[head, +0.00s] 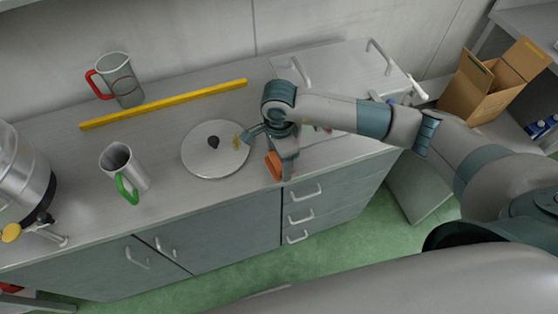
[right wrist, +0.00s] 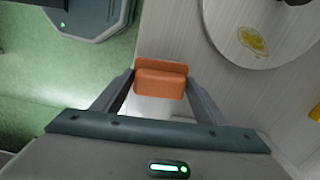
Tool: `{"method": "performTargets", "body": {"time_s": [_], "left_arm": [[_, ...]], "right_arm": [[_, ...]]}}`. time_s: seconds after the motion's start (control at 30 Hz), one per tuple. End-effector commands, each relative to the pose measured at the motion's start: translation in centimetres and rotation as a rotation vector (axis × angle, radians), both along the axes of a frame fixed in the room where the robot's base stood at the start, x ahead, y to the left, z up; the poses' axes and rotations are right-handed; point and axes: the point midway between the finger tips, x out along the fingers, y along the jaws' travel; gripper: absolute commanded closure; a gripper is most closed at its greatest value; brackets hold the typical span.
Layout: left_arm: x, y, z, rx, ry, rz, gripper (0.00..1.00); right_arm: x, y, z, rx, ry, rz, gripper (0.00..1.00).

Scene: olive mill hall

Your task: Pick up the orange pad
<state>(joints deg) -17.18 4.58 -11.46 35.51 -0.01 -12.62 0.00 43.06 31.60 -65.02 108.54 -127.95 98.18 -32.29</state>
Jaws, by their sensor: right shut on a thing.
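The orange pad (head: 272,165) is a small block with a wider flange, near the front edge of the metal counter (head: 220,200). My right gripper (head: 280,168) points down over that edge and is shut on the pad. In the right wrist view the pad (right wrist: 160,82) sits between the two fingertips, with a finger against each side. I cannot tell whether its underside touches the counter. My left gripper is not in view.
A round white lid (head: 200,165) with a dark knob lies left of my gripper. A yellow bar (head: 165,104), a red-handled jug (head: 122,82) and a green-handled jug (head: 120,165) are further left. A cardboard box (head: 485,90) stands at the right.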

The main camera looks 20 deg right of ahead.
Motion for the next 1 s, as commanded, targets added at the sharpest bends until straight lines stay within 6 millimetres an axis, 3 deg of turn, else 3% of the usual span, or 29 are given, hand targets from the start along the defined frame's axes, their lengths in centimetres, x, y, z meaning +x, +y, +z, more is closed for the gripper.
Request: {"method": "performTargets", "body": {"time_s": [0.23,0.4,1.0], "left_arm": [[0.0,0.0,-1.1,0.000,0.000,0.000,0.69],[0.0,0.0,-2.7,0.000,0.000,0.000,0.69],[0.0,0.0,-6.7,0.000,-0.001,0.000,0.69]], "right_arm": [[0.1,0.0,1.2,0.000,-0.003,0.001,0.57],[0.2,0.0,3.6,0.001,-0.006,0.002,0.57],[-7.9,-6.1,9.7,-0.001,-0.003,0.001,0.57]]}}
